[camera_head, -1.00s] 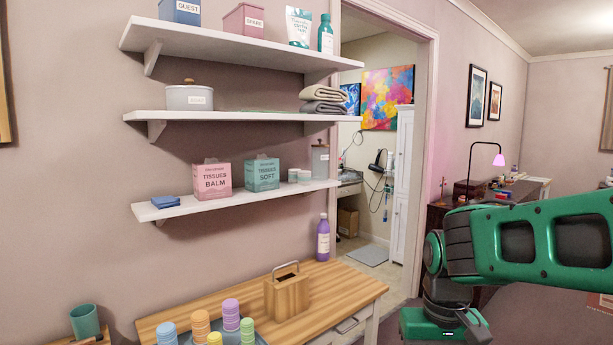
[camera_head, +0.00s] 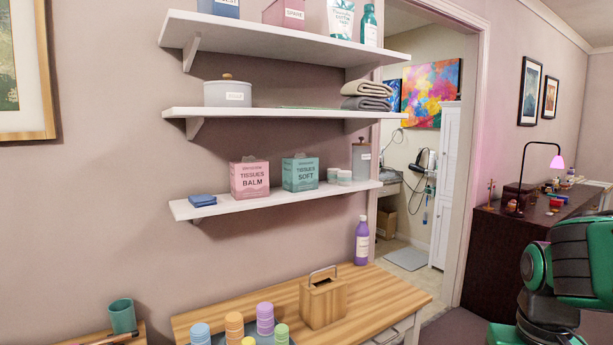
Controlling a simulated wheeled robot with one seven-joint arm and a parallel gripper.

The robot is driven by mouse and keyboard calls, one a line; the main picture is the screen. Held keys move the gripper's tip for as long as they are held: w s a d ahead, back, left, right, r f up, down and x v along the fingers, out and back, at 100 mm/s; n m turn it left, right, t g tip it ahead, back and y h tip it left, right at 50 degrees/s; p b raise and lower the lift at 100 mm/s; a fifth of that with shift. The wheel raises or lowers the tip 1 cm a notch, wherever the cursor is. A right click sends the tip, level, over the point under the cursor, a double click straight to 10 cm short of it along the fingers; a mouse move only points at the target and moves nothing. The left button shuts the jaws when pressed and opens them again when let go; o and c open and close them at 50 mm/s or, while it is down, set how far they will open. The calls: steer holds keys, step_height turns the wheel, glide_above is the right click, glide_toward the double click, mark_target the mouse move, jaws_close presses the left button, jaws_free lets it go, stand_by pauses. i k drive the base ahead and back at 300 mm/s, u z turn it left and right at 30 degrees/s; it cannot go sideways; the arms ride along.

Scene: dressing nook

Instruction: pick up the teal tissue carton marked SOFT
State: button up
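The teal tissue carton marked SOFT (camera_head: 300,174) stands upright on the lowest white wall shelf (camera_head: 270,202). The pink carton marked BALM (camera_head: 249,180) stands just to its left with a small gap. Small white jars (camera_head: 338,176) stand close on its right. Part of my green arm shows at the lower right, well away from the shelf. My gripper's fingers are not visible in this view.
A grey lidded canister (camera_head: 361,160) and folded blue cloth (camera_head: 202,200) share the shelf. A middle shelf (camera_head: 270,114) hangs above. Below, a wooden table (camera_head: 385,299) bears a wooden box (camera_head: 323,303), several coloured pots and a purple bottle (camera_head: 362,242). A doorway opens right.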

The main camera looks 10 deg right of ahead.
mark_target(300, 171)
steer(key=i, duration=0.95)
steer(key=u, duration=0.1)
